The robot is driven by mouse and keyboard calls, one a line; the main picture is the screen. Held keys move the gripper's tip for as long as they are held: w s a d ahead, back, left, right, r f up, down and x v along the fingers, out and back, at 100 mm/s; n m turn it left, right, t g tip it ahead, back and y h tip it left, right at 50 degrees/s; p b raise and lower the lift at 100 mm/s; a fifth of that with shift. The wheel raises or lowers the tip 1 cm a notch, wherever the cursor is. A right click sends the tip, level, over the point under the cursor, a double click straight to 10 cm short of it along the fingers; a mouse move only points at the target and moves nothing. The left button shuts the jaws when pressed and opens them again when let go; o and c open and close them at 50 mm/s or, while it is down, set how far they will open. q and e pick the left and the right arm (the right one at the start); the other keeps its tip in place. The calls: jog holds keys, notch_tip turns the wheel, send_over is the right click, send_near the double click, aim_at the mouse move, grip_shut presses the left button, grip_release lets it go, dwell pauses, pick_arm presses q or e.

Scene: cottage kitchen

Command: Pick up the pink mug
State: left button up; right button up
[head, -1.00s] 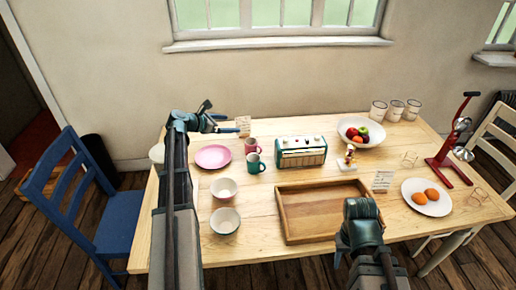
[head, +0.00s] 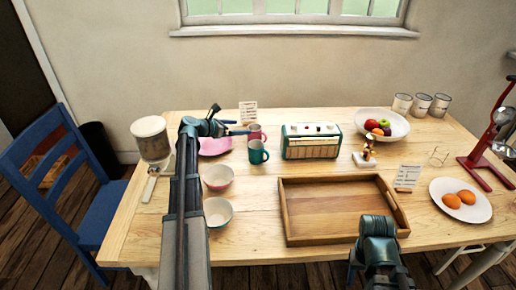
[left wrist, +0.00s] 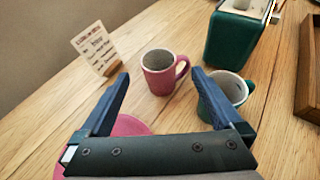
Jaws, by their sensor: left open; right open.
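The pink mug (head: 256,134) stands upright near the back of the table, just behind the teal mug (head: 258,152). My left gripper (head: 238,128) is open and empty, just left of the pink mug. In the left wrist view, the pink mug (left wrist: 158,79) stands ahead of and between the spread fingertips (left wrist: 160,77), its handle to the right. The teal mug (left wrist: 228,92) is partly behind the right finger. A pink plate (left wrist: 130,126) is partly hidden below the gripper. My right gripper (head: 377,228) is low at the front; its fingers are hard to make out.
A small sign card (head: 248,111) stands behind the pink mug, and a teal radio (head: 312,141) to its right. Two bowls (head: 218,177) sit in front. A wooden tray (head: 338,238) lies right of centre. A canister (head: 152,140) stands at the left.

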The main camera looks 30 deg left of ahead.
aim_at(258, 136)
pick_arm(q)
notch_tip(258, 136, down, 3)
jog(key=shift+f+b, duration=0.15)
jog(key=shift+b, duration=0.75)
pick_arm(e)
notch_tip(258, 136, down, 3)
jog(key=shift+w+f, duration=0.1)
jog(key=shift+f, duration=0.05)
pick_arm(q)
jog(key=shift+a+b+x, duration=0.15)
jog(key=shift+b+x, duration=0.6)
jog(key=shift+x, duration=1.15)
jog(key=shift+a+b+x, duration=0.1)
jog(key=shift+b+x, duration=0.65)
jog(key=shift+x, duration=1.2)
pick_arm(e)
notch_tip(258, 136, down, 3)
jog(key=shift+r, duration=0.1)
pick_arm(q)
jog(key=shift+c, duration=0.3)
jog(key=c, duration=1.4)
